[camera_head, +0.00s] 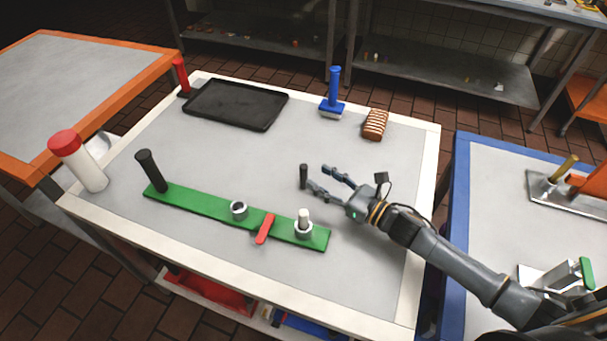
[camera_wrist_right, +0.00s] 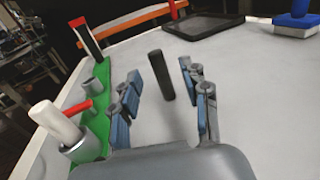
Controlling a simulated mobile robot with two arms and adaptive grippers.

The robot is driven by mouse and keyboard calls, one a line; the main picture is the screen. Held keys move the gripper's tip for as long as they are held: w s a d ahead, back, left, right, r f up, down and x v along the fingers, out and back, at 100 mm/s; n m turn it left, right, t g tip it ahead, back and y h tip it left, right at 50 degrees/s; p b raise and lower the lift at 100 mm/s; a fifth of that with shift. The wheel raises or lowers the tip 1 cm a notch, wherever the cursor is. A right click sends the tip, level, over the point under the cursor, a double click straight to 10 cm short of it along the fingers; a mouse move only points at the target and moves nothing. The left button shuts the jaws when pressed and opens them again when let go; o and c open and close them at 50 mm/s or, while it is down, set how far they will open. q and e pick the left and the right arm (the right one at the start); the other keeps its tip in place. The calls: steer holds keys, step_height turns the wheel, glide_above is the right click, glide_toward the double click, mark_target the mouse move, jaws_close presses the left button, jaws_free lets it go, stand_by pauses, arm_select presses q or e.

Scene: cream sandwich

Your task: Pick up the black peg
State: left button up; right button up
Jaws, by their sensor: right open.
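The black peg (camera_head: 303,176) stands upright on the grey tabletop, in the middle of the table and apart from the green board (camera_head: 205,209). My right gripper (camera_head: 321,180) is open and empty, with its fingers reaching toward the peg from the right. In the right wrist view the peg (camera_wrist_right: 161,76) shows in the gap between the two fingers of the gripper (camera_wrist_right: 161,92), slightly beyond their tips. I cannot tell whether a finger touches it. A larger black cylinder (camera_head: 151,170) stands at the left end of the green board. My left gripper is not in view.
The green board carries a grey ring (camera_head: 238,210), a red bar (camera_head: 265,229) and a white peg (camera_head: 303,217) in a ring. A black tray (camera_head: 236,104), blue-handled tool (camera_head: 333,94) and striped brown cake (camera_head: 375,124) lie behind. A red-capped white bottle (camera_head: 78,161) stands left.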

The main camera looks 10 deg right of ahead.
mark_target(307, 173)
steer(key=shift+f+p+x, duration=0.2)
steer(key=shift+p+x, duration=0.55)
steer(key=shift+x, duration=2.35)
steer(key=shift+s+a, duration=0.1)
steer(key=shift+s, duration=0.05)
steer(key=shift+c, duration=0.4)
jaws_close()
